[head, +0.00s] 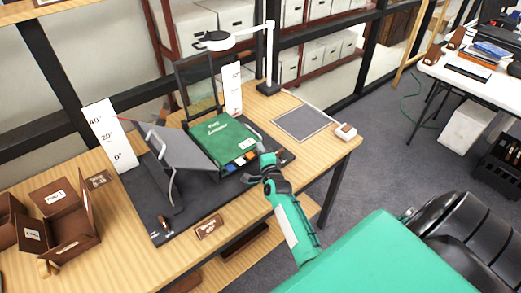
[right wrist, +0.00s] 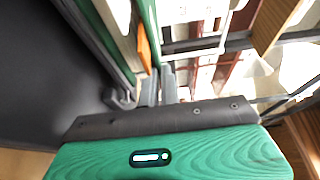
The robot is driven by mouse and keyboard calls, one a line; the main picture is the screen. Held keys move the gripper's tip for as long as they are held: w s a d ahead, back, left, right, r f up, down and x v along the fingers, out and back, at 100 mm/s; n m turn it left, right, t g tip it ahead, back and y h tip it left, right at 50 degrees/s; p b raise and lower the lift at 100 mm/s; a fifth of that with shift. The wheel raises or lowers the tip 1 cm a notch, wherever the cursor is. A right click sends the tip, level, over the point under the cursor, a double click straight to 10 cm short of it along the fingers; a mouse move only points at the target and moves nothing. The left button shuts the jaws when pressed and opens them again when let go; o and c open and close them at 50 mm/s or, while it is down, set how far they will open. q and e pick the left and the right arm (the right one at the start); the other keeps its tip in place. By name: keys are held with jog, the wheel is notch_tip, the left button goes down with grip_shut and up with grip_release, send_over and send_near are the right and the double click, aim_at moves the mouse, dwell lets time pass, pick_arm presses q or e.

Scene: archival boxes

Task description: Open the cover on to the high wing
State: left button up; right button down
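A green book (head: 222,138) with white lettering lies closed, cover up, on a dark book cradle. The grey high wing (head: 185,143) slopes up to the left of the book. A white angle board (head: 110,138) marked 40°, 20° and 0° stands behind the wing's left side. My right gripper (head: 262,163) is at the book's right front corner. In the right wrist view its fingers (right wrist: 160,85) are close together beside the green cover (right wrist: 150,30) and pale page edges (right wrist: 120,15). Whether they grip the cover is unclear. My left gripper is out of view.
A lamp (head: 269,60) stands behind the cradle. A grey mat (head: 302,123) lies to the right, with a small white-topped block (head: 346,131) at the table edge. Brown open boxes (head: 70,215) are at the left. A brown labelled block (head: 209,226) sits at the front.

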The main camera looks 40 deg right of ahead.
dwell(0.7)
notch_tip(320, 180, up, 2)
jog(key=shift+n, duration=0.7)
jog(key=s+a+r+n+t+y, duration=0.1)
jog(key=a+r+n+t+y, duration=0.45)
jog(key=a+r+n, duration=1)
jog(key=a+f+n+g+y, duration=0.1)
jog(key=a+f+n+y, duration=0.2)
jog(key=n, duration=0.9)
jog(key=shift+s+a+f+n+y, duration=0.3)
jog(key=shift+s+a+n+y, duration=0.05)
jog(key=shift+a+y, duration=0.9)
